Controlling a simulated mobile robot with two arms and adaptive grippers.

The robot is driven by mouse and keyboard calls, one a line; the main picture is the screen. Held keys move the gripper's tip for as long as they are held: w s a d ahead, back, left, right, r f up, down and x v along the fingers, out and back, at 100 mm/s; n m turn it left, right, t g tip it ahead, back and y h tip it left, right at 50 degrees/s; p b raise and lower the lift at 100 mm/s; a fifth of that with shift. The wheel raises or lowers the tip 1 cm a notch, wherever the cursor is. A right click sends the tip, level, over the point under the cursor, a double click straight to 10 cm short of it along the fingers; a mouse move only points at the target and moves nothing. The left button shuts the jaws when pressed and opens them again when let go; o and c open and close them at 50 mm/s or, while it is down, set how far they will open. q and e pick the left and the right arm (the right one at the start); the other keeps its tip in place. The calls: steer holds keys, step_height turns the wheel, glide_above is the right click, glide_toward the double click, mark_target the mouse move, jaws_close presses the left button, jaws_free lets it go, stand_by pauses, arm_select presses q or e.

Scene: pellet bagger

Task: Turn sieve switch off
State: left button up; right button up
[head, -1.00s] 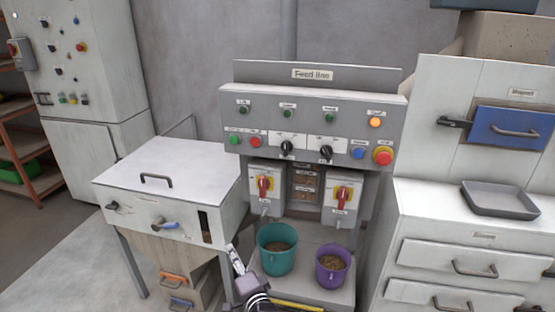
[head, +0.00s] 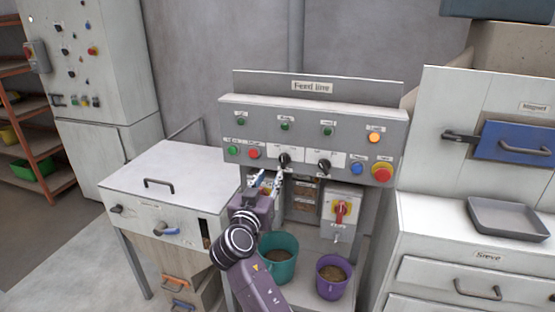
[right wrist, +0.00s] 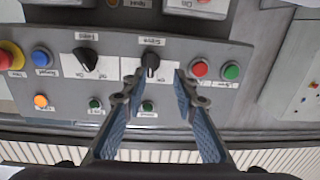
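The sieve switch (head: 284,159) is a black rotary knob on a white plate, left of a similar knob, on the grey feed line panel. It also shows in the right wrist view (right wrist: 151,65), upside down, under a label that reads Sieve; its pointer is roughly vertical there. My right gripper (head: 271,182) is just below and in front of this knob. In the right wrist view its two blue-padded fingers (right wrist: 156,88) are spread, with the knob ahead between the tips and nothing held. I cannot tell any contact. My left gripper is not in view.
The other black knob (head: 324,165), a red button (head: 254,154) and a green button (head: 233,151) flank the switch. A teal bucket (head: 283,272) and purple bucket (head: 332,278) stand below. An orange lamp (head: 375,137) is lit.

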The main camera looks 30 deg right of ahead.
mark_target(282, 160)
steer(key=shift+h, duration=0.5)
steer(key=w+d+p, duration=0.1)
steer(key=d, duration=0.1)
steer(key=w+d+r+p, duration=0.1)
steer(key=d, duration=0.1)
steer(key=w+d+p, duration=0.1)
steer(key=shift+w+d+r, duration=0.2)
steer(key=shift+d+r, duration=0.15)
steer(key=shift+d, duration=0.05)
steer(key=shift+w+d+f, duration=0.15)
steer(key=shift+w+d, duration=0.25)
steer(key=shift+c, duration=0.7)
jaws_close()
